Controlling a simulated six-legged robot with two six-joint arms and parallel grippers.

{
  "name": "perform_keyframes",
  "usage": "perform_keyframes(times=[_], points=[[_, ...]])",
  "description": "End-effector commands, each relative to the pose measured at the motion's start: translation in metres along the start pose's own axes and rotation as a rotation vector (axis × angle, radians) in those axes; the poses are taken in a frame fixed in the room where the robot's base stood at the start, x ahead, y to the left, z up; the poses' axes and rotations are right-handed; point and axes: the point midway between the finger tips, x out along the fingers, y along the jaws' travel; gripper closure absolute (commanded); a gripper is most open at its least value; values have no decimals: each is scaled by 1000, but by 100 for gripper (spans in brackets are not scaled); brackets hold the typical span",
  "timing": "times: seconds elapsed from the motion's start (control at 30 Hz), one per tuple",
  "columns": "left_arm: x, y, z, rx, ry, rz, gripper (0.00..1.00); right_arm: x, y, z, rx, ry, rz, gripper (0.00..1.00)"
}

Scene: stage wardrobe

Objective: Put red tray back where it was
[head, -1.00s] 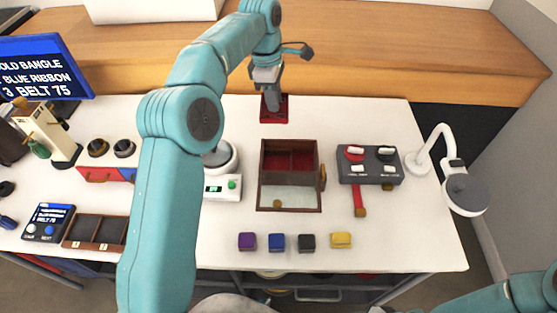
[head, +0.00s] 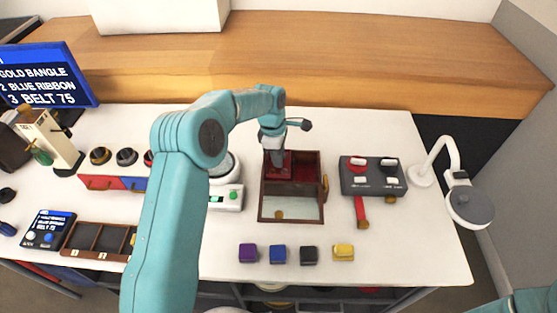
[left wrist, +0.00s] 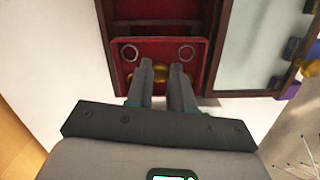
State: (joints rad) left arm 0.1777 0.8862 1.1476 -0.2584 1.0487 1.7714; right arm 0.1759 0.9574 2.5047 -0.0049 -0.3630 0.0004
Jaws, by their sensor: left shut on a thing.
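The small red tray (head: 285,170) is at the back left compartment of the brown wooden case (head: 261,205). My left gripper (head: 276,157) points down at it and is shut on it. In the left wrist view the gripper (left wrist: 163,72) closes on a gold knob at the tray's near edge, and the red tray (left wrist: 127,52) shows two ring shapes. I cannot tell whether the tray rests on the case's floor or hangs just above it. The back right compartment (head: 307,165) is red inside and looks empty. My right gripper is out of view.
A grey switch box (head: 373,187) and a lamp (head: 470,205) stand to the right. A white scale (head: 226,197) stands left of the case. Purple (head: 248,253), blue (head: 278,254), black (head: 308,255) and yellow (head: 343,252) blocks line the front.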

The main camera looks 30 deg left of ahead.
Motion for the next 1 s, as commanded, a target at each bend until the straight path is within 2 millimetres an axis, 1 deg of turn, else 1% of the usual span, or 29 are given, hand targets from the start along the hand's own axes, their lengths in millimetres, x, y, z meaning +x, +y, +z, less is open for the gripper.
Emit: perform_keyframes(times=[0.03,0.1,0.13,0.37,0.77,0.8,0.83,0.87,1.0], points=[[9,-1,-1,0,0,-4,100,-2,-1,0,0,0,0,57],[20,-1,-3,0,0,-4,100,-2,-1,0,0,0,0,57],[22,0,-3,-1,0,-2,100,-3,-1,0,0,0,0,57],[23,0,-3,0,0,0,100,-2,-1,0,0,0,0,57],[36,0,-5,0,0,0,100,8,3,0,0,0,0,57],[34,0,-4,0,0,0,68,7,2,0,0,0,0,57],[34,0,-4,0,0,0,59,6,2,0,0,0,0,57],[34,0,-4,0,0,0,53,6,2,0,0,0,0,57],[34,0,-4,0,0,0,53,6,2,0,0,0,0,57]])
